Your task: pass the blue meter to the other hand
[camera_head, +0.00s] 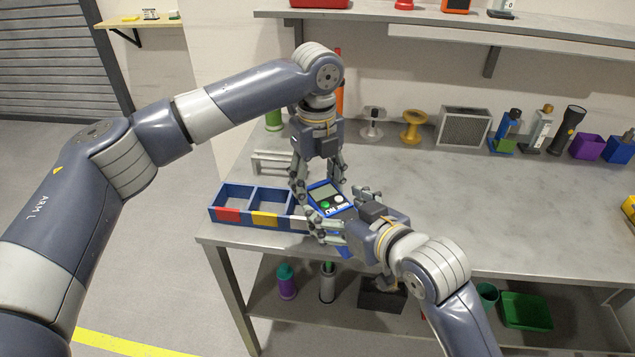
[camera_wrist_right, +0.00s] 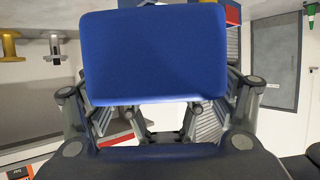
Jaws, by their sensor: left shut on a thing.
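The blue meter (camera_head: 323,191), with a grey screen and green and white buttons on a dark face, is held above the front edge of the bench. My left gripper (camera_head: 318,184) comes down from above and is shut on it. My right gripper (camera_head: 342,214) reaches in from the lower right, its fingers spread on either side of the meter's lower part. In the right wrist view, the meter's plain blue side (camera_wrist_right: 153,55) fills the upper middle, and the right fingers stand apart around it. Whether they touch it is hard to tell.
A blue divided bin (camera_head: 232,216) with red and yellow labels stands left of the grippers. A white rack (camera_head: 270,162) is behind it. Spools, a grey box (camera_head: 463,126), bottles and a flashlight (camera_head: 567,130) line the back. The bench's right middle is clear.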

